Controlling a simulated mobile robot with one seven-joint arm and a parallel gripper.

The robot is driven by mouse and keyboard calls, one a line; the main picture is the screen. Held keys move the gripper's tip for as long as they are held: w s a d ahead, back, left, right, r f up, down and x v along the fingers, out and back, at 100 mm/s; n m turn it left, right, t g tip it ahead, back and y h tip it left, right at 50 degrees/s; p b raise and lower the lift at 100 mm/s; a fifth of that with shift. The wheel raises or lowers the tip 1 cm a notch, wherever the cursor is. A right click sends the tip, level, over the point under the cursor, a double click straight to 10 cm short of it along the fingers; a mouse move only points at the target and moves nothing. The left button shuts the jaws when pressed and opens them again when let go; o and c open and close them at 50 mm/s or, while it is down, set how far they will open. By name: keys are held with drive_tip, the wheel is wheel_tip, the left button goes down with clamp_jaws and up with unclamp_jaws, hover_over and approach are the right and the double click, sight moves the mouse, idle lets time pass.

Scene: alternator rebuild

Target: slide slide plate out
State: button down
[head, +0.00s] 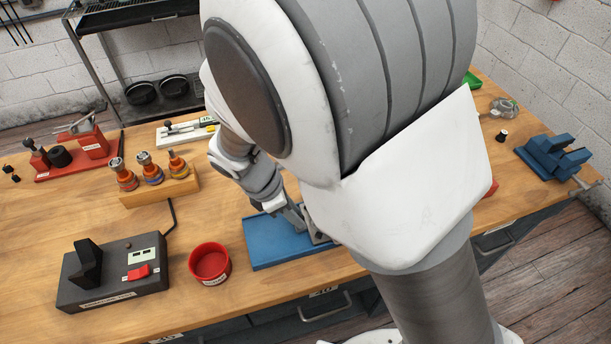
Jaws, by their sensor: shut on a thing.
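My gripper (299,219) reaches down over the right part of a blue base (272,245) at the front of the bench. Its fingers are shut on a small grey metal part, which looks like the slide plate (318,238). My own arm covers the right side of this part and the right end of the blue base, so I cannot tell how far the plate sits in or out.
A red round bowl (210,264) stands just left of the blue base. A black tester box (112,272) is farther left. A wooden block with several tools (160,187) stands behind. A blue vise (553,158) is at the far right.

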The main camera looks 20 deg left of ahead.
idle(0.8)
drive_tip(key=s+a, duration=0.2)
drive_tip(key=a, duration=0.1)
drive_tip(key=s+a+p, duration=0.1)
drive_tip(key=s+a, duration=0.1)
drive_tip(key=a, duration=0.1)
drive_tip(key=s+a, duration=0.2)
drive_tip(key=a, duration=0.1)
drive_tip(key=shift+s+a, duration=0.2)
drive_tip(key=shift+a, duration=0.1)
drive_tip(key=c, duration=0.7)
unclamp_jaws()
drive_tip(key=shift+o, duration=0.2)
drive_tip(key=p+v, duration=0.1)
drive_tip(key=v, duration=1.6)
drive_tip(key=shift+s+r, duration=0.15)
drive_tip(key=shift+r, duration=0.05)
